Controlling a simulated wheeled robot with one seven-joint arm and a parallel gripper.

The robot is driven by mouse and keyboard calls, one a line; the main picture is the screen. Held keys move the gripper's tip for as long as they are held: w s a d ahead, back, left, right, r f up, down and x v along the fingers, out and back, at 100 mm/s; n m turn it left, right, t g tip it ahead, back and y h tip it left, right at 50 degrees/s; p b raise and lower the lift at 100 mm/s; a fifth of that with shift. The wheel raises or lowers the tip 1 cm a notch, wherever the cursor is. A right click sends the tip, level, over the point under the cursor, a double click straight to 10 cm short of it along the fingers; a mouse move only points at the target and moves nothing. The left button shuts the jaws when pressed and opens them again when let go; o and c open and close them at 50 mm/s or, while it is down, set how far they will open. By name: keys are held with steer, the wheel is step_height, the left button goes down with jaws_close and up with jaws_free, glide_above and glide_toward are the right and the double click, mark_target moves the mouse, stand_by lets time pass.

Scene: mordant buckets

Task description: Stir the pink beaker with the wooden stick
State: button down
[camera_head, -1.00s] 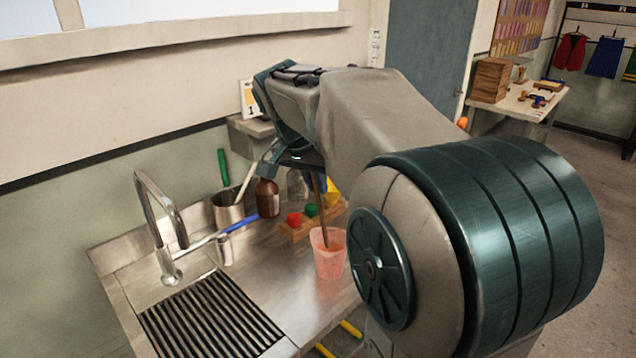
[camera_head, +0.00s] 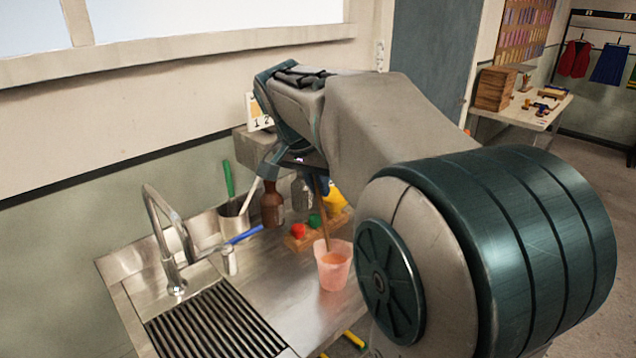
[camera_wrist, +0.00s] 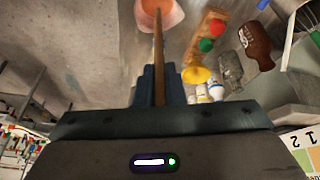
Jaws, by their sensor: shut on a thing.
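The pink beaker (camera_head: 333,272) stands on the steel counter, a translucent cup with pinkish-orange contents. The wooden stick (camera_head: 324,222) runs down from my gripper (camera_head: 318,184) with its lower end inside the beaker's rim, slightly tilted. In the wrist view my gripper (camera_wrist: 160,82) is shut on the wooden stick (camera_wrist: 158,50), which reaches into the pink beaker (camera_wrist: 174,14) at the top edge. The stick's tip is hidden in the contents. My arm hides part of the gripper in the head view.
A wooden block (camera_head: 296,243) with red, green and yellow pieces sits behind the beaker. A brown bottle (camera_head: 272,206), a metal pot (camera_head: 233,220) and a faucet (camera_head: 162,214) stand left. Counter left of the beaker is clear.

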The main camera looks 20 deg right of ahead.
step_height(320, 180, up, 11)
steer(key=p, duration=0.8)
steer(key=shift+r+p, duration=0.1)
steer(key=shift+p, duration=0.2)
